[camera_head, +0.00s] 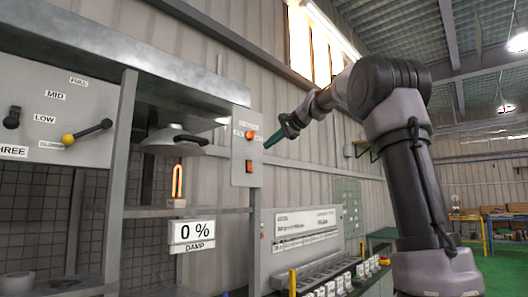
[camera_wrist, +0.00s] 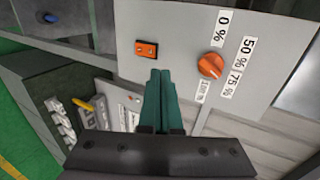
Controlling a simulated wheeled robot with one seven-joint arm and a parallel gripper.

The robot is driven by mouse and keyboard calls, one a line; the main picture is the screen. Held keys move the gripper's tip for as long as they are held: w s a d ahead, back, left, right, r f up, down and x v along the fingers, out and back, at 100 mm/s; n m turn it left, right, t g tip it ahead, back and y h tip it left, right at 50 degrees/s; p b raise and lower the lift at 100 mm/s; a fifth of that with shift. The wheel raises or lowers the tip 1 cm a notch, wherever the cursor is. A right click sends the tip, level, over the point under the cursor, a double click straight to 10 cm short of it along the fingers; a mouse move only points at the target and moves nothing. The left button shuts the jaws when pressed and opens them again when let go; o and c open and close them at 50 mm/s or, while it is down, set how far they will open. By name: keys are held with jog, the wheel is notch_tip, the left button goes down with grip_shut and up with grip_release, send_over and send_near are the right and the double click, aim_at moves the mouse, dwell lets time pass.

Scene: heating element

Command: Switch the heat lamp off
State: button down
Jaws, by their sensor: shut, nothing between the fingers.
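The heat lamp (camera_head: 172,140) hangs under a metal hood at left, with an orange glowing element (camera_head: 178,182) below it. A grey control panel (camera_head: 239,178) to its right bears an orange round knob (camera_head: 250,134) and an orange rocker switch (camera_head: 249,167) below. In the wrist view the knob (camera_wrist: 211,65) has percent labels around it, and the switch (camera_wrist: 146,49) sits to its left. Which label the knob points to is unclear. My gripper (camera_head: 267,146), with green fingers (camera_wrist: 160,73), is shut and empty, close in front of the panel between knob and switch; contact cannot be told.
A panel with levers (camera_head: 60,110) is at far left. A grey console with several switches (camera_head: 310,235) stands below right of the control panel. Open floor lies at right.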

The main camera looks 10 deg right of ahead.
jog(key=s+d+r, duration=0.2)
jog(key=s+r, duration=0.1)
jog(key=shift+s+d+r, duration=0.25)
dwell(0.4)
jog(key=s+f+n+g+h, duration=0.3)
jog(key=s+f+n+h, duration=0.2)
jog(key=s+f, duration=2.8)
jog(key=shift+s+d+f+n+h, duration=0.15)
jog(key=shift+d+f+n+h, duration=0.25)
jog(key=shift+f+n, duration=0.45)
